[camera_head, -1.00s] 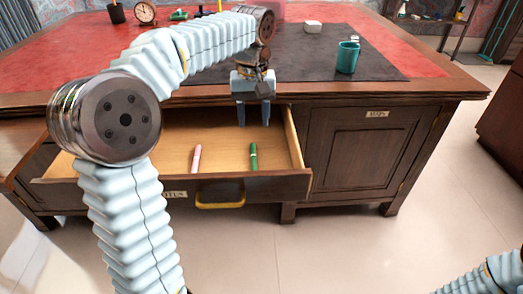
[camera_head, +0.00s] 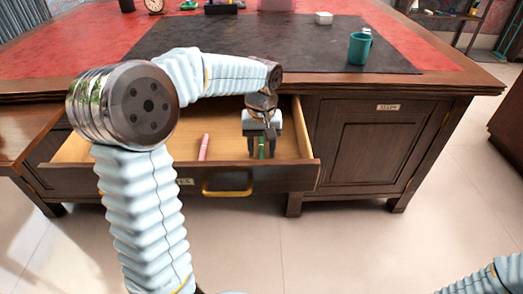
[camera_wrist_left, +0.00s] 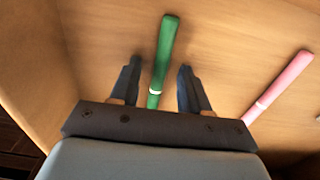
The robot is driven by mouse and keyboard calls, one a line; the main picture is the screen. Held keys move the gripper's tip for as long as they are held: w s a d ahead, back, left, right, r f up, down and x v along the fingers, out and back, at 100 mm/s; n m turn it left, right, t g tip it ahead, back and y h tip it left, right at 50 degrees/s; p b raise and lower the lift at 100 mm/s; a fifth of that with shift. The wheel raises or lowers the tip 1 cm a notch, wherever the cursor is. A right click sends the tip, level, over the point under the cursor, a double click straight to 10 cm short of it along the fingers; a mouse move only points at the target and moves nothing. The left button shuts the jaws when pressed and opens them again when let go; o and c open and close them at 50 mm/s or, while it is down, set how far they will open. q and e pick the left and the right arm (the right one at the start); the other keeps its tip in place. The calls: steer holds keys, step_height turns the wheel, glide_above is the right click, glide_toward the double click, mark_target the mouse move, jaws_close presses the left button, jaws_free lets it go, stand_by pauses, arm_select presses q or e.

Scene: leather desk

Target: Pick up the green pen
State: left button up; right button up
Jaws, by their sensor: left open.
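The green pen (camera_wrist_left: 165,55) lies on the wooden floor of the open drawer, between the two fingers of my left gripper in the left wrist view. In the head view the green pen (camera_head: 262,148) is partly hidden behind the gripper. My left gripper (camera_head: 262,153) is open, inside the drawer, with its fingers pointing down on either side of the pen. In the left wrist view the gripper's fingers (camera_wrist_left: 157,85) stand apart from the pen, with a gap on each side. My right gripper is out of view; part of my right arm shows at the lower right.
A pink pen (camera_head: 203,146) lies in the same drawer (camera_head: 110,181), left of the green one. The drawer's right wall is close to the gripper. A teal cup (camera_head: 359,49) and a white block (camera_head: 323,18) stand on the desk top (camera_head: 280,42).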

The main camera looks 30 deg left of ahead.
arm_select(q)
jaws_close()
